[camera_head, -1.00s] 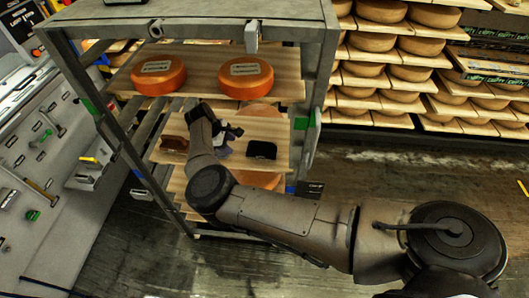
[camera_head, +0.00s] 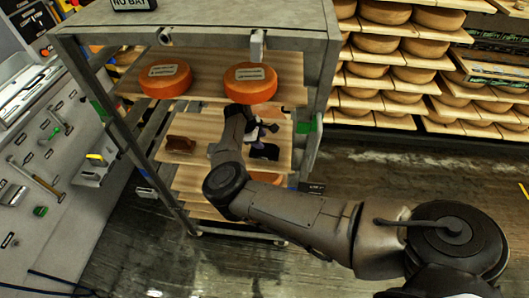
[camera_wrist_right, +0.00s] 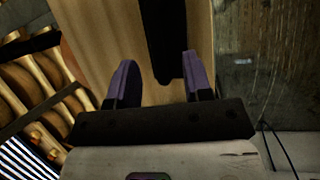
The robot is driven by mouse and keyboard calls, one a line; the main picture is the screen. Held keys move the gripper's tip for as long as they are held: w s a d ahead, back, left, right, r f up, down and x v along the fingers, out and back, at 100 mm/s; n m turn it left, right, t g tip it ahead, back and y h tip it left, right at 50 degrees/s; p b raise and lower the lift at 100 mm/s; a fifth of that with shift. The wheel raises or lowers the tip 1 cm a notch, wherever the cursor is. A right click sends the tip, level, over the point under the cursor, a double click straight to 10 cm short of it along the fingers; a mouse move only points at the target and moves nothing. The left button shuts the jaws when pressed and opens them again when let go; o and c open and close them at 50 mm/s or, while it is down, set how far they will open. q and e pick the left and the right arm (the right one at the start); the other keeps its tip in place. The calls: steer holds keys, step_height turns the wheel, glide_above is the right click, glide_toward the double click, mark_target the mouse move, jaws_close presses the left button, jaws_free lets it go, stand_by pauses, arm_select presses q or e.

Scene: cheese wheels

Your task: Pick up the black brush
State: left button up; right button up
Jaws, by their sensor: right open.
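The black brush (camera_head: 264,152) lies on a wooden board on the second visible shelf level of the rack. My right gripper (camera_head: 256,133) is over that board at the brush and hides part of it. In the right wrist view, a long black shape (camera_wrist_right: 163,40), which looks like the brush, lies on the wood. My open right gripper (camera_wrist_right: 160,68) has its two purple fingers one on each side of the near end of that shape. I cannot tell how high the fingers are above the board. My left gripper is not in view.
A brown block-like object (camera_head: 181,144) lies on the same board to the left. Two orange cheese wheels (camera_head: 165,82) (camera_head: 249,84) sit on the shelf above. Grey rack posts (camera_head: 313,130) frame the shelf. A tool wall (camera_head: 45,150) stands at the left.

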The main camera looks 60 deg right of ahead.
mark_target(266, 144)
steer(key=x, duration=0.5)
steer(key=shift+s+d, duration=0.25)
steer(key=shift+s, duration=0.05)
steer(key=shift+c, duration=0.4)
jaws_close()
